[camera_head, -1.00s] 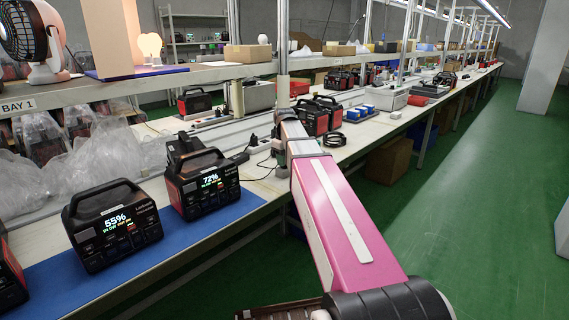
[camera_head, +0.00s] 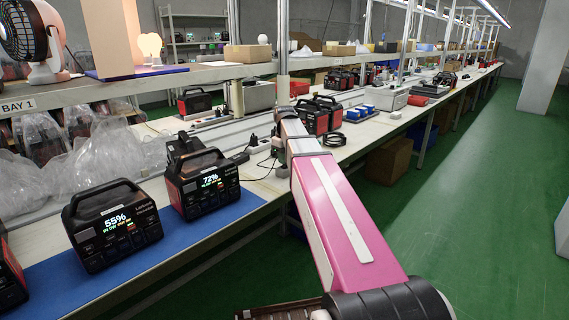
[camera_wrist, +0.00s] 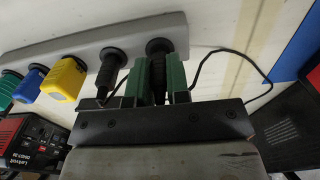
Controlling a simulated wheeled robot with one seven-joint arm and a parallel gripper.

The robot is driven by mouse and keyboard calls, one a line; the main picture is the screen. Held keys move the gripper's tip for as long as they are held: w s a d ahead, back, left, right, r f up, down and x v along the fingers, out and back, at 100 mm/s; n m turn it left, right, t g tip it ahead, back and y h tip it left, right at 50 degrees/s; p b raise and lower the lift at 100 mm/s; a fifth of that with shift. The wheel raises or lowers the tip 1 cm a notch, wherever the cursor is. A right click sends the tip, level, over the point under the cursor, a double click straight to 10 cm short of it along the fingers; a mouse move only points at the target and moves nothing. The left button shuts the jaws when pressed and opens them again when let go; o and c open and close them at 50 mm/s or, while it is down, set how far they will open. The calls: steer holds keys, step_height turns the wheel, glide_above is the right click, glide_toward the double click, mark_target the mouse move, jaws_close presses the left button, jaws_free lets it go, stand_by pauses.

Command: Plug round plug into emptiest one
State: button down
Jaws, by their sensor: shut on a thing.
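In the wrist view my gripper (camera_wrist: 159,75) has its green fingers closed around a black round plug (camera_wrist: 158,47). The plug's head is at the grey power strip (camera_wrist: 205,35); I cannot tell whether it is seated in it. In the head view my arm mostly hides the gripper and plug. One power station (camera_head: 108,228) on the blue mat reads 55%. Another power station (camera_head: 201,180) to its right reads 72%. A third power station (camera_head: 10,275) is cut off at the left edge, its reading not visible.
A black plug (camera_wrist: 108,70), a yellow plug (camera_wrist: 63,78) and a blue plug (camera_wrist: 30,83) sit along the strip. A thin black cable (camera_wrist: 215,52) loops right of my gripper. Clear plastic bags (camera_head: 95,160) lie behind the stations. The blue mat (camera_head: 215,220) has bare room in front.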

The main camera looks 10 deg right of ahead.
steer(key=shift+r, duration=2.65)
steer(key=s+f+m, duration=0.2)
steer(key=s, duration=0.1)
steer(key=s+f+m, duration=0.2)
steer(key=s+f, duration=0.1)
steer(key=s, duration=0.1)
steer(key=s+f+m, duration=0.2)
steer(key=s+m, duration=0.1)
steer(key=s, duration=0.1)
steer(key=shift+f, duration=0.2)
